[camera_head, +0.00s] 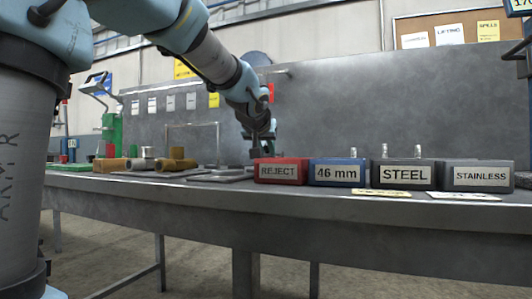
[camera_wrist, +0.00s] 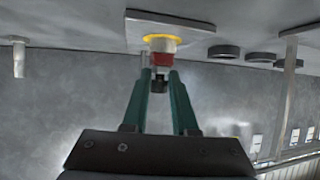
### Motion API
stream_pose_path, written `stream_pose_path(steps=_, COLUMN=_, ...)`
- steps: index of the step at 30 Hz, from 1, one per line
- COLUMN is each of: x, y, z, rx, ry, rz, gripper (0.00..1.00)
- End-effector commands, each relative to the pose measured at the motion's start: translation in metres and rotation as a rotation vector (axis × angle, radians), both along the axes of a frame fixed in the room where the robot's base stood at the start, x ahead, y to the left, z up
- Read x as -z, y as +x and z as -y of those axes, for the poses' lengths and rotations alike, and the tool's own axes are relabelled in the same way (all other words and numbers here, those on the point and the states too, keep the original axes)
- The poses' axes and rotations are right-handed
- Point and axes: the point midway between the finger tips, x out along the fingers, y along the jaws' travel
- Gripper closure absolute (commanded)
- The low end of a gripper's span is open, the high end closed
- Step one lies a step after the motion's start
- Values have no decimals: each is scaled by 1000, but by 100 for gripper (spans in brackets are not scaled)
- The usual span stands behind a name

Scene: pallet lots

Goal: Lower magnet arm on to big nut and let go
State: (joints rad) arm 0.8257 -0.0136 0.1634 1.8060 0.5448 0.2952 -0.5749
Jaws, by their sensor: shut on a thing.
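My gripper (camera_wrist: 160,78) has two green fingers closed on a small dark grip below a red and pale block, which I take for the magnet arm (camera_wrist: 161,59). Its far end meets or nearly meets a yellow ring on a grey plate (camera_wrist: 190,24); I cannot tell whether they touch. No big nut can be made out for certain; it may be hidden behind the held thing. In the head view my gripper (camera_head: 262,146) points down over the bench behind the reject bin, its tips too small to read.
Brass-coloured parts (camera_head: 176,164) stand to the left. Several dark rings (camera_wrist: 224,52) lie right of the plate in the wrist view. A grey panel backs the bench.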

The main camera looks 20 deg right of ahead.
Motion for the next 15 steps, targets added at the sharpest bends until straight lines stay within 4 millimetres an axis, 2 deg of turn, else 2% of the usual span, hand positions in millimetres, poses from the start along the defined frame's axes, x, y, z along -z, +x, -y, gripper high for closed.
stream_pose_path(steps=1, x=5, y=0, z=0, rx=-1, ry=8, rz=-8, gripper=100)
stream_pose_path(steps=9, x=6, y=0, z=-1, rx=-2, ry=9, rz=-9, gripper=100)
stream_pose_path(steps=10, x=6, y=0, z=0, rx=-2, ry=9, rz=-9, gripper=72)
stream_pose_path(steps=15, x=6, y=0, z=0, rx=-1, ry=8, rz=-9, gripper=53)
